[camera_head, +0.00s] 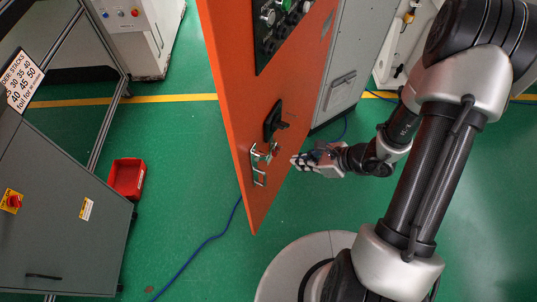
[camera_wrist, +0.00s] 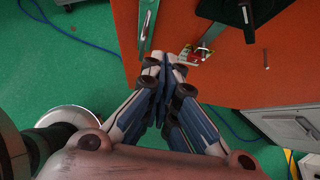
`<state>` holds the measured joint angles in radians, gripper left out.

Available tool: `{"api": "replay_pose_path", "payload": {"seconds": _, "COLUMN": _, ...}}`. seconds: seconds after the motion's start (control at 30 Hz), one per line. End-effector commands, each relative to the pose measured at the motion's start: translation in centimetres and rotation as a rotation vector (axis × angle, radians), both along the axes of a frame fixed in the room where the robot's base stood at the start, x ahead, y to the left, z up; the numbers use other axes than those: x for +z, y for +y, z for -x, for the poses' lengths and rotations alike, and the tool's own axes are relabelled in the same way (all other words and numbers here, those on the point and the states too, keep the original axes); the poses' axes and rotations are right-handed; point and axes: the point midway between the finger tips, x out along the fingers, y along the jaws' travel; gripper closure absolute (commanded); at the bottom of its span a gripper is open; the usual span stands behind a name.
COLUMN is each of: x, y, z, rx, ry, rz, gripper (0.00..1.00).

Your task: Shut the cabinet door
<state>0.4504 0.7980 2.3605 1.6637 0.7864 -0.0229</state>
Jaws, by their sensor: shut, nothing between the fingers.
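The orange cabinet door (camera_head: 222,72) stands swung open in the middle of the head view, its lower corner pointing toward me. It carries a black latch handle (camera_head: 273,120) and a metal pull handle (camera_head: 257,165) near its free edge. The grey cabinet (camera_head: 350,60) is behind it to the right. My gripper (camera_head: 297,161) is shut and empty, just right of the door near the metal handle. In the wrist view the shut fingertips (camera_wrist: 165,60) are at the orange door (camera_wrist: 250,75), close to its edge; I cannot tell whether they touch it.
A grey machine (camera_head: 60,220) with a red switch stands at the left. A red bin (camera_head: 127,178) lies on the green floor beside it. A blue cable (camera_head: 205,243) runs across the floor under the door. Floor between the bin and the door is mostly clear.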

Motion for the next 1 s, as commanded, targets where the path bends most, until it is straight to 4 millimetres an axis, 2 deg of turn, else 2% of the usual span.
{"api": "replay_pose_path", "payload": {"seconds": 0.17, "x": -1.7, "y": 1.4, "z": -0.6, "rx": 0.003, "ry": 0.002, "rz": -0.001, "gripper": 1.00}}
{"api": "replay_pose_path", "payload": {"seconds": 0.53, "x": -7.2, "y": 6.2, "z": -3.4, "rx": 0.006, "ry": 0.001, "rz": 0.001, "gripper": 1.00}}
{"api": "replay_pose_path", "payload": {"seconds": 0.8, "x": -7.0, "y": 9.1, "z": -5.2, "rx": 0.004, "ry": -0.001, "rz": 0.000, "gripper": 1.00}}
{"api": "replay_pose_path", "payload": {"seconds": 1.0, "x": -7.0, "y": 9.6, "z": -5.5, "rx": 0.002, "ry": -0.001, "rz": -0.001, "gripper": 1.00}}
